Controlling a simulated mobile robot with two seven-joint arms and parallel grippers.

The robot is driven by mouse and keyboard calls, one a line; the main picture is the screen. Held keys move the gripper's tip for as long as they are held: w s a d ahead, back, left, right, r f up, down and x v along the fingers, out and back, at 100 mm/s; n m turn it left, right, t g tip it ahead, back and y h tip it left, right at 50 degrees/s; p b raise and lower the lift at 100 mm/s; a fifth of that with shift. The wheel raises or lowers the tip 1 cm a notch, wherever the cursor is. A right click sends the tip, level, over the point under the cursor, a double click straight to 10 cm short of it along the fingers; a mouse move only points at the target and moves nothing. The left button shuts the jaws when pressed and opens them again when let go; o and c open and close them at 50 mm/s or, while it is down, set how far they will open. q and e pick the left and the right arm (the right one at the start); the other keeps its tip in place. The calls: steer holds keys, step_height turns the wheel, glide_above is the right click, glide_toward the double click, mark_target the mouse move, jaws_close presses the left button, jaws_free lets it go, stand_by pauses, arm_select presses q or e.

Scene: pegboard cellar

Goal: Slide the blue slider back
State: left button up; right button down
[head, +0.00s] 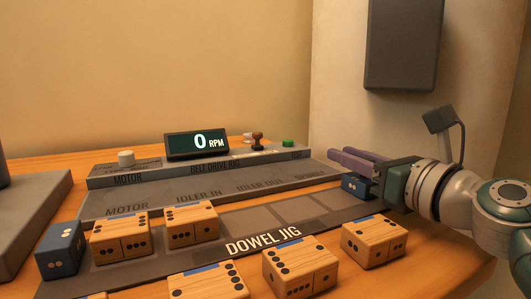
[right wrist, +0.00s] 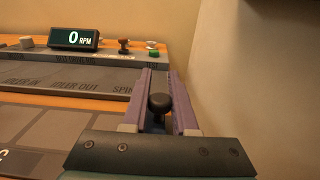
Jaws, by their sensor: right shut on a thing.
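The fingers hide the knob in the head view. Whether the knob is fixed to the blue block cannot be seen clearly. My left gripper is in neither view.
The belt drive rig (head: 130,180) stands behind, with a display (head: 198,144) reading 0 RPM. Several wooden blocks with dots (head: 120,238) lie on and before the dowel jig (head: 265,222). Another blue block (head: 58,250) stands at its left end. A wall rises at the right.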

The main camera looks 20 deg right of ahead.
steer(key=shift+d, duration=0.1)
steer(key=shift+d, duration=0.9)
steer(key=shift+f, duration=0.1)
steer(key=c, duration=1.2)
jaws_free()
steer(key=o, duration=0.5)
steer(key=shift+d, duration=0.1)
